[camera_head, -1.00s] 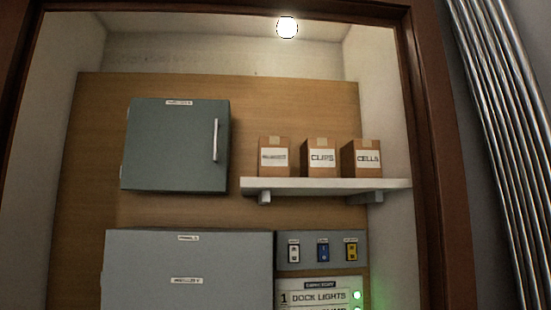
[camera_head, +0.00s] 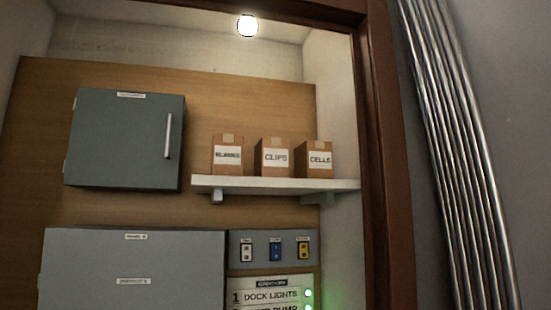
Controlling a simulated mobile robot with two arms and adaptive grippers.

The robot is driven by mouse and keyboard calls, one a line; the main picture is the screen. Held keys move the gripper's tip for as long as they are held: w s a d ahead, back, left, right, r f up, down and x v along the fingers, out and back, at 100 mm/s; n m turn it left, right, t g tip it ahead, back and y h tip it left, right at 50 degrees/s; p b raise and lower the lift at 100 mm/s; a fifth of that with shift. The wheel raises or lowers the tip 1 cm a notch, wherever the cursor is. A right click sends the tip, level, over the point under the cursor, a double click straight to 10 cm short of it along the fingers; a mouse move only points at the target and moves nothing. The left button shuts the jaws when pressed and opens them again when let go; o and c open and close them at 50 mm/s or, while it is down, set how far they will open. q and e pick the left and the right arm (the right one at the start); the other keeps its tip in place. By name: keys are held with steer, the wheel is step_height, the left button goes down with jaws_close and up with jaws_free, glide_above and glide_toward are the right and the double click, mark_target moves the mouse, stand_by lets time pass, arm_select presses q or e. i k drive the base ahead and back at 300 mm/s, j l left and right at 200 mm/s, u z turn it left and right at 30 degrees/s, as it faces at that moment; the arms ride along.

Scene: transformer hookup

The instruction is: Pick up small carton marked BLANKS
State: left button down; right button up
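The small carton marked BLANKS (camera_head: 227,168) is a brown box with a white label. It stands upright at the left end of a white wall shelf (camera_head: 280,185). Its label is slightly blurred. The carton marked CLIPS (camera_head: 273,171) stands to its right, and the carton marked CELLS (camera_head: 314,172) is farther right on the same shelf. Small gaps separate the cartons. Neither of my grippers is in view.
A grey-green cabinet (camera_head: 120,140) with a vertical handle hangs left of the shelf. Below are a larger grey box (camera_head: 130,270), a switch panel (camera_head: 273,240) and a DOCK LIGHTS board (camera_head: 268,300). A dark red door frame (camera_head: 385,130) and metal pipes (camera_head: 455,150) stand right.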

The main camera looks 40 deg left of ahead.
mark_target(226, 149)
steer(key=u, duration=1.4)
